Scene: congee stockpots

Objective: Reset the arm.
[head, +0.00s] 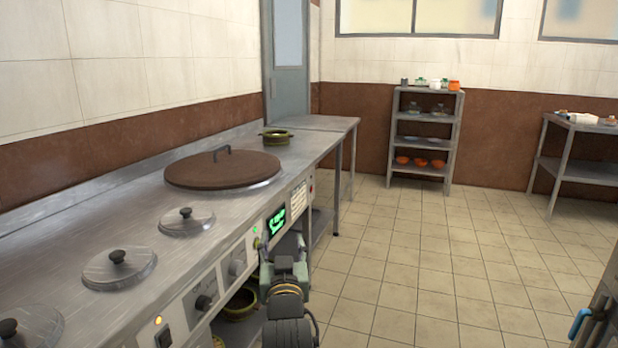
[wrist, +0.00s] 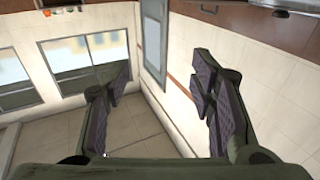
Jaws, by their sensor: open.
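My gripper (wrist: 161,76) is open in the wrist view, with its two dark padded fingers wide apart and nothing between them. In the head view my arm is folded low beside the front of the steel counter (head: 110,235), near the control panel. The fingertips are hard to make out there.
The counter holds a large brown lid (head: 222,170), several small steel lids and a green pot (head: 276,137). Another green pot (head: 240,303) is underneath. A shelf rack (head: 424,130) and a side table (head: 580,125) stand farther back. The tiled floor (head: 425,250) between is clear.

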